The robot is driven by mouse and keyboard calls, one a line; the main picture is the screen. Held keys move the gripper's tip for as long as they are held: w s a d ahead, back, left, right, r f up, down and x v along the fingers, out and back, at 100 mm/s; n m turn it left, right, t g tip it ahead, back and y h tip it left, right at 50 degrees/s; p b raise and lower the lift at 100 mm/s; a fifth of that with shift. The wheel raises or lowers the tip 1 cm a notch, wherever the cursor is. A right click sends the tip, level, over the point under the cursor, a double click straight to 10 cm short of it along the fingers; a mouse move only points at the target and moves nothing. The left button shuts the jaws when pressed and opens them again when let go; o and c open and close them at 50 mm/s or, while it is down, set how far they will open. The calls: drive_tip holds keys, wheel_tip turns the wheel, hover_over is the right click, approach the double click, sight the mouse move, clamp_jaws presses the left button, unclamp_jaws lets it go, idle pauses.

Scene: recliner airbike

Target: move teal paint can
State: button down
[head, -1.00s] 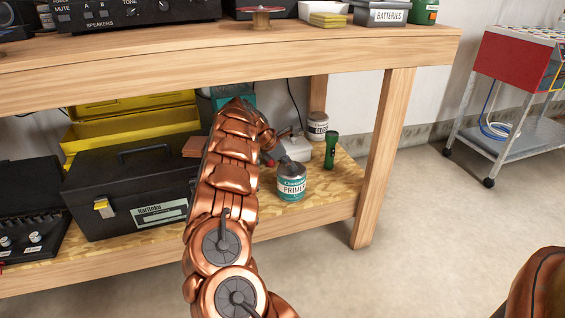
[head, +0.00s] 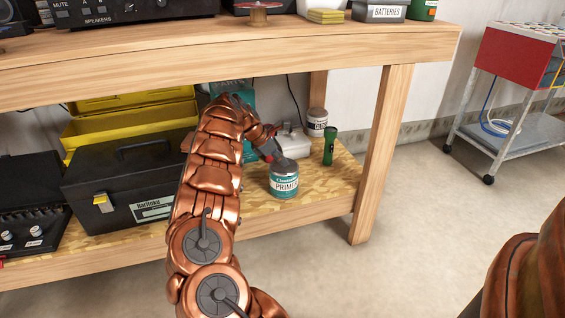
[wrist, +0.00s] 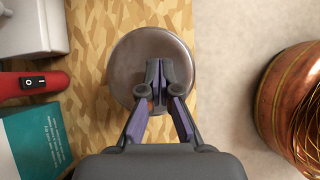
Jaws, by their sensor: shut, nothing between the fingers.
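The teal paint can (head: 284,182), labelled PRIMER, stands upright on the lower shelf of the workbench near its front right. In the wrist view its round grey lid (wrist: 133,66) lies below my gripper (wrist: 157,66). My gripper is shut and empty, with its fingertips together over the lid. In the head view the gripper (head: 277,156) is at the top left of the can, partly hidden by my wrist. I cannot tell whether the fingertips touch the lid.
A green flashlight (head: 330,147) and a labelled jar (head: 317,122) stand behind the can. A black toolbox (head: 125,185) is to the left. The bench leg (head: 382,160) is to the right, and the bench top (head: 230,62) is overhead. A red tool (wrist: 38,83) lies beside the can.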

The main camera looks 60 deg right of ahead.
drive_tip(key=v, duration=0.4)
drive_tip(key=shift+w+a, duration=0.25)
drive_tip(key=w+a, duration=0.8)
drive_tip(key=shift+w+a, duration=0.25)
drive_tip(key=shift+r, duration=0.1)
